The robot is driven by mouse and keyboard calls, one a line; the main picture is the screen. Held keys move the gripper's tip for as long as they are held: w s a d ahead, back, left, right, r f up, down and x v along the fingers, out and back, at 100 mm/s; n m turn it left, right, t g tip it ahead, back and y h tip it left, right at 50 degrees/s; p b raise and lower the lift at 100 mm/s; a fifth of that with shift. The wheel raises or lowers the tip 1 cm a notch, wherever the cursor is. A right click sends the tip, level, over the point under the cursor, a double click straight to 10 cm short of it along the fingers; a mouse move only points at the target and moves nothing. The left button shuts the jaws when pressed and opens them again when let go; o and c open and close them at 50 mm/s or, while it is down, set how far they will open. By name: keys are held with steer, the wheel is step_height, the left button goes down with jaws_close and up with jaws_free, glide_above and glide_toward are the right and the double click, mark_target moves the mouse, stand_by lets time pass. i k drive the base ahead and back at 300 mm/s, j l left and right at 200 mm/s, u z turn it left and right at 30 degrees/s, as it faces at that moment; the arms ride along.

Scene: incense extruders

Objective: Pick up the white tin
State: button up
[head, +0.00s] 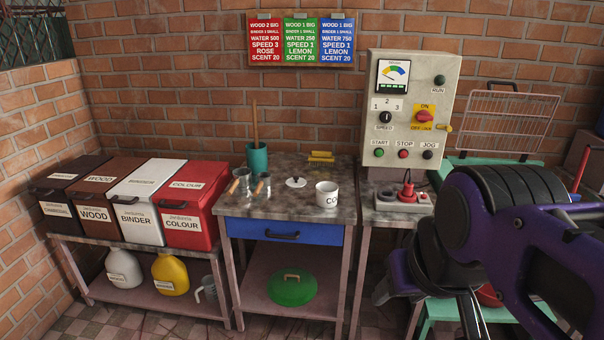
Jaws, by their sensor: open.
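The white tin (327,198) stands upright on the grey stone-like top of the middle table (260,228), near its right end. Dark letters starting "CO" show on its front, and its top looks open. A small white lid (295,182) with a dark knob lies just to its left. My gripper (425,305) is at the lower right, in front of the right-hand table, lower in the picture than the tin and well apart from it. It is open and I see nothing in it. My arm hides part of the right side.
Metal cups (241,181) with wooden handles and a green pot (257,158) holding a stick stand left of the tin. Yellow blocks (320,157) lie behind it. A control panel (408,110) rises to the right. Labelled bins, including a red one (190,215), stand left.

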mark_target(327, 193)
steer(key=i+j+z, duration=0.35)
steer(key=i+j, duration=0.15)
steer(key=j, duration=0.15)
steer(key=i+j+z, duration=0.15)
steer(key=j, duration=0.2)
steer(key=i+j+z, duration=0.15)
steer(key=i+j, duration=0.1)
steer(key=j, duration=0.1)
